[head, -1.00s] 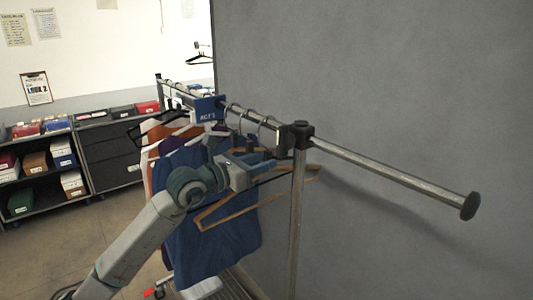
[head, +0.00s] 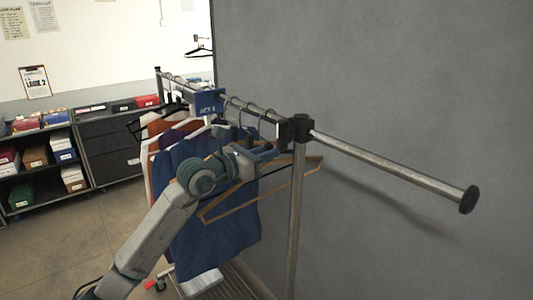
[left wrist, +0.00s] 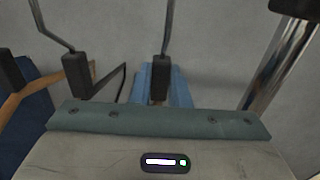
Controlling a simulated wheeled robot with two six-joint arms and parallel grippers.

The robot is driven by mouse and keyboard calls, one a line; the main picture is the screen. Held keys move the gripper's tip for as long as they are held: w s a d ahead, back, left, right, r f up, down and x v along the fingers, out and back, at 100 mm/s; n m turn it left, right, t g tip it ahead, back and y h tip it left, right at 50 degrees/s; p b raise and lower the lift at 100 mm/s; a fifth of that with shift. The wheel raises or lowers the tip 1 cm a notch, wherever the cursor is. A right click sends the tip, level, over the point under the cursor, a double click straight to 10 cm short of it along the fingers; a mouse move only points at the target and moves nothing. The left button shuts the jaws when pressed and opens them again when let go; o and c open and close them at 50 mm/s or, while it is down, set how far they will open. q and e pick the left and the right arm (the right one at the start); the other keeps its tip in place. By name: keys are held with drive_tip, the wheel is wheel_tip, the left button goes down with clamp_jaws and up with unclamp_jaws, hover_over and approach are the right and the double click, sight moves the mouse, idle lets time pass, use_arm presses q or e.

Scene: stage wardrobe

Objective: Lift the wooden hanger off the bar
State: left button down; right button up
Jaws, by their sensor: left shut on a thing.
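The wooden hanger (head: 240,207) is bare and tan, below the metal bar (head: 385,164), near the upright post. Its hook appears to be still over the bar, left of the black joint. My left gripper (head: 264,152) is shut on the hanger's neck, just under the bar. In the left wrist view the blue fingers (left wrist: 165,88) are around the dark collar (left wrist: 162,72) below the hook; the hanger's wood is mostly hidden there. My right gripper is not in view.
A blue garment (head: 215,235) on a neighbouring hanger hangs close to the left. A blue divider sign (head: 208,102) and several garments are farther along the bar. The post (head: 296,220) stands just right of the gripper. The bar's right end is empty.

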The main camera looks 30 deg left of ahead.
use_arm(q)
drive_tip(key=shift+r, duration=0.1)
drive_tip(key=shift+r+p, duration=0.9)
drive_tip(key=shift+r, duration=0.7)
drive_tip(key=shift+s+a, duration=0.1)
drive_tip(key=shift+s, duration=0.05)
drive_tip(key=shift+s+a+f+b, duration=0.1)
drive_tip(key=shift+s+b, duration=0.1)
drive_tip(key=shift+b, duration=0.1)
drive_tip(key=shift+b+v, duration=0.65)
drive_tip(key=shift+v, duration=0.4)
drive_tip(key=shift+b+v, duration=1.1)
drive_tip(key=shift+b, duration=0.2)
drive_tip(key=shift+b+v, duration=1.4)
drive_tip(key=shift+b, duration=1.05)
drive_tip(key=shift+s, duration=0.1)
